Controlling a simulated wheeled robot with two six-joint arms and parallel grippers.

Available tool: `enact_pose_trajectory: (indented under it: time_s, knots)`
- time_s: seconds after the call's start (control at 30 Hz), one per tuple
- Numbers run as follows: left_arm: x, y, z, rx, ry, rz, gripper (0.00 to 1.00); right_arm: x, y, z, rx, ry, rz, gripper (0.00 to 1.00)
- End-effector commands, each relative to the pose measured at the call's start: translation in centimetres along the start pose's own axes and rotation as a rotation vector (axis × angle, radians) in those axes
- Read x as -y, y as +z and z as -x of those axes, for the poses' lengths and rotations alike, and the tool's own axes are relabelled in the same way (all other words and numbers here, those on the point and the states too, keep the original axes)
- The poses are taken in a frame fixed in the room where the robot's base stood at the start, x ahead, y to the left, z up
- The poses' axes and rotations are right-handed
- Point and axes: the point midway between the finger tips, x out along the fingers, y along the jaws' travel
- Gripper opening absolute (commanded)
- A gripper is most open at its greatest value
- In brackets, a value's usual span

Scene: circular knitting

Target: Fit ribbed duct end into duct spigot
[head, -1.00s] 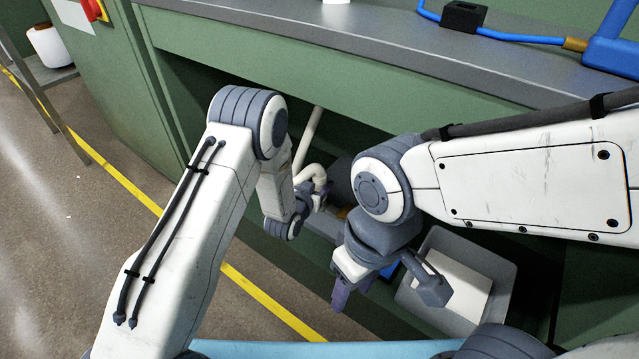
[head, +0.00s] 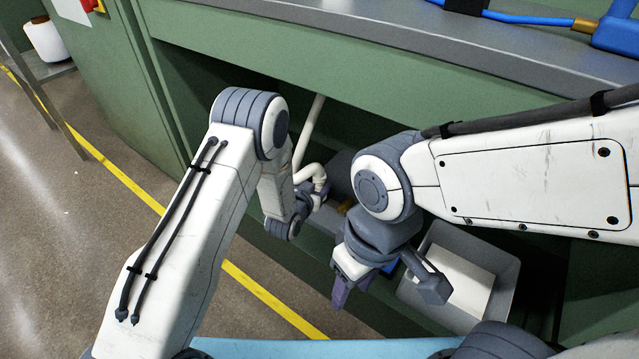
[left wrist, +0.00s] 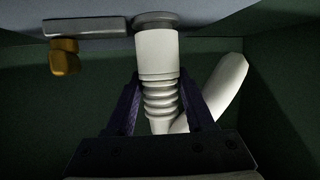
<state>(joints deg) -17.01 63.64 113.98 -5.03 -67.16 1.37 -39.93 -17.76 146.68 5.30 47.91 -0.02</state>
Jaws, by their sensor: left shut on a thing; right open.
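The white ribbed duct end (left wrist: 159,95) is between the fingers of my left gripper (left wrist: 160,98) in the left wrist view, and the gripper is shut on it. Its smooth collar (left wrist: 157,52) points at a grey round spigot (left wrist: 156,19) on the plate above; collar and spigot meet in this view, but I cannot tell how deep any fit is. In the head view the pale duct (head: 312,130) hangs inside the bay and curves to my left gripper (head: 318,198), which is partly hidden by its wrist. My right gripper (head: 340,288) is open and empty, left of the bin.
A grey bin (head: 505,285) with a white sheet stands in the bay at right. The green machine frame and its grey shelf edge (head: 400,50) overhang the bay. A brass-coloured fitting (left wrist: 65,58) sits left of the spigot. Open floor lies at left.

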Motion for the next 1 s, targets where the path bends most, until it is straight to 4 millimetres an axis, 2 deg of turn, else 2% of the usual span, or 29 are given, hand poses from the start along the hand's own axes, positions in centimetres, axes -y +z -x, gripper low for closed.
enact_pose_trajectory:
  time_s: [0.23,0.27,0.33,0.37,0.73,0.87,1.0]
  knots:
    - [0.0,0.7,-0.3,-0.001,0.000,0.000,0.00,0.0,0.0,-0.5,0.000,0.000,0.000,0.50]
    - [0.0,0.6,-0.2,-0.001,0.000,0.000,0.57,0.0,0.0,-0.5,0.000,0.000,0.000,0.50]
    - [0.0,0.6,-0.2,-0.001,0.000,0.000,0.84,0.0,0.0,-0.4,0.000,0.000,0.000,0.50]
    - [0.0,0.6,-0.2,-0.001,0.000,0.000,0.89,0.0,0.0,-0.4,0.000,0.000,0.000,0.50]
    - [0.0,0.5,0.3,0.002,0.000,0.000,0.89,0.0,0.0,0.0,0.000,0.000,0.000,0.50]
    - [0.0,0.3,2.2,0.005,0.000,0.001,0.89,0.1,-0.1,1.2,0.000,0.000,0.000,0.50]
    - [0.0,0.2,5.1,0.006,-0.001,0.002,0.89,0.2,-0.1,2.8,0.000,0.000,0.000,0.50]
